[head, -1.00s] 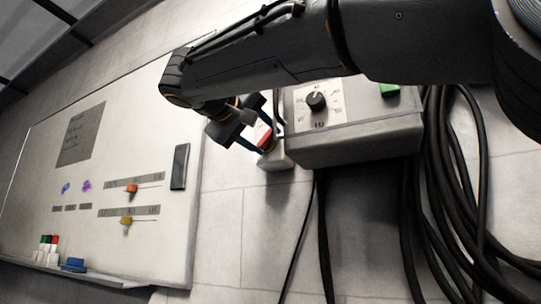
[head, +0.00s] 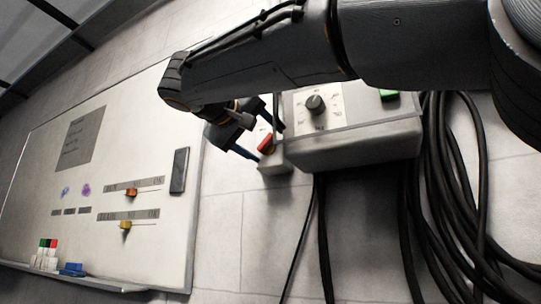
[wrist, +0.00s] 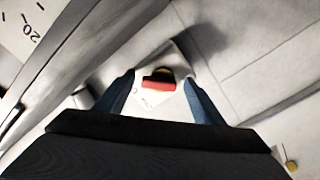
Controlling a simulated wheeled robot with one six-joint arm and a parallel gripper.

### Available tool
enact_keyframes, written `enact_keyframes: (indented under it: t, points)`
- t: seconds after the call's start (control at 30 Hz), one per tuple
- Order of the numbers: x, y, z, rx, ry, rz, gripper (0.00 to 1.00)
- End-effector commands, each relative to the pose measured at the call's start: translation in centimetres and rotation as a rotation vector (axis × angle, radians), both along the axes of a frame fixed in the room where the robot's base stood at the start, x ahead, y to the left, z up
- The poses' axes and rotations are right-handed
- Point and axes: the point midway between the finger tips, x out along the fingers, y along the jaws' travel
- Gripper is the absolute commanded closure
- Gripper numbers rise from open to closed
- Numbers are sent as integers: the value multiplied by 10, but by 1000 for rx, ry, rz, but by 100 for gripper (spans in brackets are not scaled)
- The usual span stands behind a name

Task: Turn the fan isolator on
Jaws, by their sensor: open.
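The fan isolator is a small pale box (head: 275,165) on the wall, with a red handle (head: 266,144) on its face. It sits just left of the larger grey control box. In the wrist view my gripper (wrist: 159,80) shows gaps between fingers and handle. Any label on the isolator is too blurred to read.
The grey control box (head: 355,145) with a dial (head: 315,104) and green button (head: 389,95) stands close right of my gripper. Black cables (head: 450,200) hang at right. A whiteboard (head: 150,235) with sliders is at left.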

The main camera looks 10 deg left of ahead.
Motion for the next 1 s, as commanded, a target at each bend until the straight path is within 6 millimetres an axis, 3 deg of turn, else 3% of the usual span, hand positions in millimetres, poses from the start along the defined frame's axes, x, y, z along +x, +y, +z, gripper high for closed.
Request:
enact_keyframes:
  t: [0.5,1.0]
  points:
    - [-66,24,0,0,0,3,38]
    - [-72,26,0,0,0,1,38]
